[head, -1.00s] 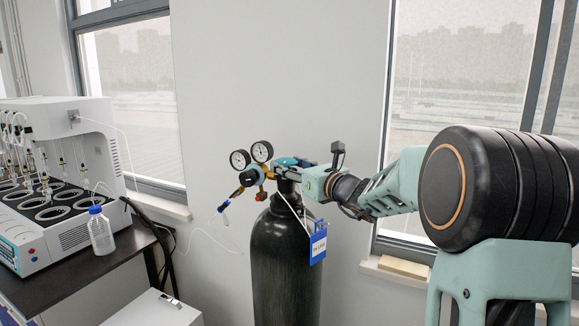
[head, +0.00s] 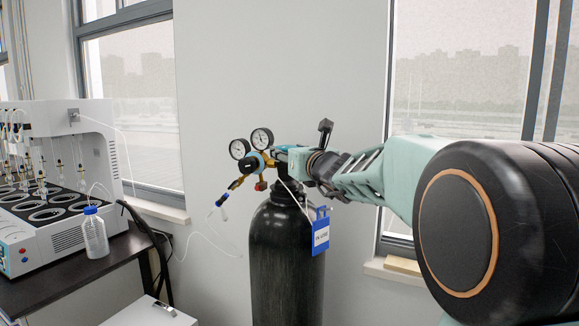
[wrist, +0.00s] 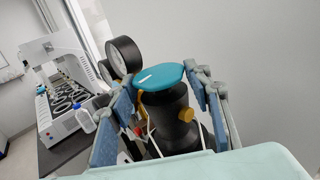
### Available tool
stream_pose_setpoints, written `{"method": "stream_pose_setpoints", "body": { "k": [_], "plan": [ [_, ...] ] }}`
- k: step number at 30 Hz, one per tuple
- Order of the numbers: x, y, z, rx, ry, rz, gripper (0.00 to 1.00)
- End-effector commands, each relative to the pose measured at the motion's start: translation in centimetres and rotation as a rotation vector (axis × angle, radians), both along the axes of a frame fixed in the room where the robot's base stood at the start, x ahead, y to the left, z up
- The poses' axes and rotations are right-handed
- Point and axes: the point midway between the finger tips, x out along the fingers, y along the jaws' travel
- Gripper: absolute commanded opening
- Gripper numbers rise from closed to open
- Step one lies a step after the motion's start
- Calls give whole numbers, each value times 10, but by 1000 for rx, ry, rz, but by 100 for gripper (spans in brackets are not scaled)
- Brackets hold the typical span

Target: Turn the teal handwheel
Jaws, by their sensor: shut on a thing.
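The teal handwheel (wrist: 160,76) is a smooth rounded knob with a small white mark, on top of the black cylinder's dark valve neck (wrist: 168,112). In the wrist view my gripper (wrist: 163,84) has one blue-padded finger on each side of the handwheel and is shut on it. In the head view my gripper (head: 298,162) reaches the cylinder top from the right, and it mostly hides the handwheel. The black gas cylinder (head: 286,255) stands upright below.
Two pressure gauges (head: 251,143) and a brass regulator sit just left of the valve. A blue tag (head: 321,235) hangs from the neck. A white distiller (head: 70,190) and a blue-capped bottle (head: 95,235) stand on the dark bench at left. Windows are behind.

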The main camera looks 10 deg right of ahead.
Motion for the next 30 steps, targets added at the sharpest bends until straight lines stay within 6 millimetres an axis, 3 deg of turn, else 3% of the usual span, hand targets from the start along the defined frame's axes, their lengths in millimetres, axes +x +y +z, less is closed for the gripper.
{"method": "stream_pose_setpoints", "body": {
  "k": [20, 21, 24, 30],
  "plan": [
    [-2, 0, 2, 4, -1, -56, 21],
    [-2, 0, 2, 4, -1, -56, 50],
    [-2, 0, 1, 4, -1, -56, 57],
    [-2, 1, 1, 4, 0, -55, 57]
  ]
}}
